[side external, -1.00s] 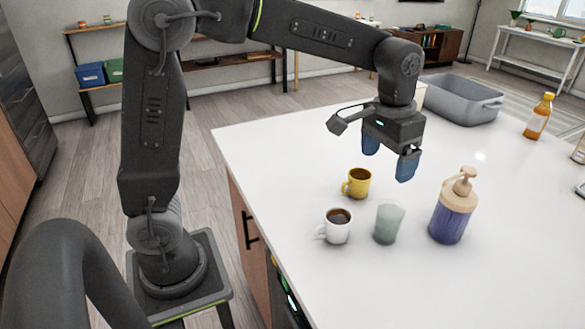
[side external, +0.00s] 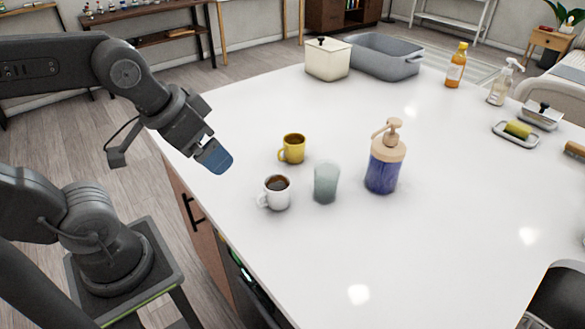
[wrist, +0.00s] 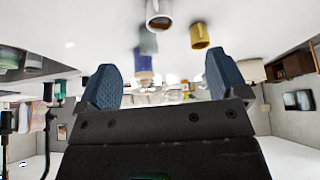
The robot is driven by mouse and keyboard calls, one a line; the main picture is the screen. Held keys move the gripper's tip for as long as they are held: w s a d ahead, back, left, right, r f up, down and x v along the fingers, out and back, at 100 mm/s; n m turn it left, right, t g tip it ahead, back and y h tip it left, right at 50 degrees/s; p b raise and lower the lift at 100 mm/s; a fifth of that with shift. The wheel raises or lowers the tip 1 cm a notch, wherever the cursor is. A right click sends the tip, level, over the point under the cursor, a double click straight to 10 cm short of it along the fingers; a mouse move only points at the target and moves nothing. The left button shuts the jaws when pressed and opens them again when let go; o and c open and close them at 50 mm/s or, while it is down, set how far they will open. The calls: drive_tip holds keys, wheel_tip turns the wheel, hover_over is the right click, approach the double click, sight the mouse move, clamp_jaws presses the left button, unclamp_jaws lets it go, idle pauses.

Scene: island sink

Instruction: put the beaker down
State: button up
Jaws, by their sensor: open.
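The beaker (side external: 326,183), a pale translucent grey-green cup, stands upright on the white island counter (side external: 440,250). It stands between a white mug (side external: 277,193) of dark liquid and a purple soap dispenser (side external: 385,165) with a tan pump. My gripper (side external: 214,156) is left of the beaker, apart from it, near the counter's left edge. In the wrist view, which is upside down, the blue fingers of my gripper (wrist: 163,78) are spread with nothing held. Beyond them show the beaker (wrist: 148,42), the white mug (wrist: 158,14) and the dispenser (wrist: 143,66).
A yellow mug (side external: 292,149) stands behind the white mug. A cream canister (side external: 328,60) and a grey basin (side external: 385,57) are at the back. An orange bottle (side external: 456,66), a spray bottle (side external: 500,84) and a sponge dish (side external: 516,134) stand farther right.

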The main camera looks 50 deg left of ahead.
drive_tip(key=m+t+y, duration=0.3)
drive_tip(key=m+y, duration=0.1)
drive_tip(key=m, duration=2.7)
approach(326, 182)
drive_tip(key=shift+m, duration=0.3)
drive_tip(key=shift+w+a+r+x, duration=0.1)
drive_tip(key=shift+a+r+x, duration=0.1)
drive_tip(key=shift+x, duration=1.9)
drive_tip(key=shift+w+a+r+x, duration=0.1)
drive_tip(key=shift+a+r+x, duration=0.1)
drive_tip(key=shift+x, duration=1.85)
drive_tip(key=shift+a+r+x, duration=0.1)
drive_tip(key=shift+a+x, duration=0.1)
drive_tip(key=shift+x, duration=1.9)
drive_tip(key=shift+h, duration=0.3)
drive_tip(key=c, duration=1.1)
